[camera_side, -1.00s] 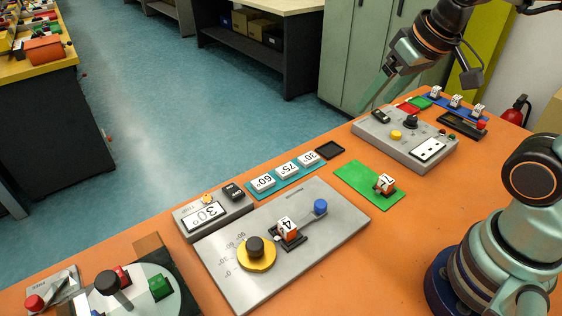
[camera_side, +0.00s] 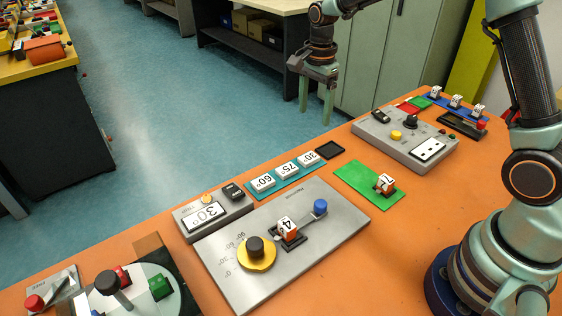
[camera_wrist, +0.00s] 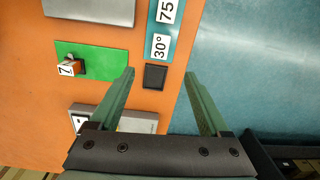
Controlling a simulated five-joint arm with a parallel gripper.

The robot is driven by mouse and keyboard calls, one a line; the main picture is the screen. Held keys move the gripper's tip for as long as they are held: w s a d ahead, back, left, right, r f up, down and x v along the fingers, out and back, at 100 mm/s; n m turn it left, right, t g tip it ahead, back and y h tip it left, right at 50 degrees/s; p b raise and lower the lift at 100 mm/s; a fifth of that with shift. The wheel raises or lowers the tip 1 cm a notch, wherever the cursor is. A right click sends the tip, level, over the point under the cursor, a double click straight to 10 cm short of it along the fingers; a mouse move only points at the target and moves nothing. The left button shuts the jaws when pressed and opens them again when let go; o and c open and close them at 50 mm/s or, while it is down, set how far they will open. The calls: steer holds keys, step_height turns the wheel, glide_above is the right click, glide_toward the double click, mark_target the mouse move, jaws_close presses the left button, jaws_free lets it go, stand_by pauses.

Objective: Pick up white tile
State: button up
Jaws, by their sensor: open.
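Three white tiles lie in a row on a teal strip: 60° (camera_side: 262,182), 75° (camera_side: 286,169) and 30° (camera_side: 309,158). In the wrist view the 30° tile (camera_wrist: 161,46) lies flat, just beyond my fingertips, with part of the 75° tile (camera_wrist: 166,11) past it. The task line does not say which tile is meant. My gripper (camera_side: 317,117) is open and empty, pointing down above the table's far edge, behind the 30° tile. The wrist view shows my open gripper (camera_wrist: 160,72) with its fingers on either side of an empty black square tray (camera_wrist: 155,77).
A grey panel (camera_side: 340,222) with yellow and blue knobs stands in front of the tiles. A display box (camera_side: 205,214) reading 30° stands left. A green mat (camera_side: 357,177) bears an orange-and-white block (camera_side: 385,183). A grey control box (camera_side: 432,132) stands right.

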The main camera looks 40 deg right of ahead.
mark_target(310, 156)
steer(key=shift+m, duration=0.5)
steer(key=f, duration=1.3)
steer(key=shift+w+d+f, duration=0.1)
steer(key=shift+w+f, duration=0.1)
steer(key=shift+f, duration=0.1)
jaws_close()
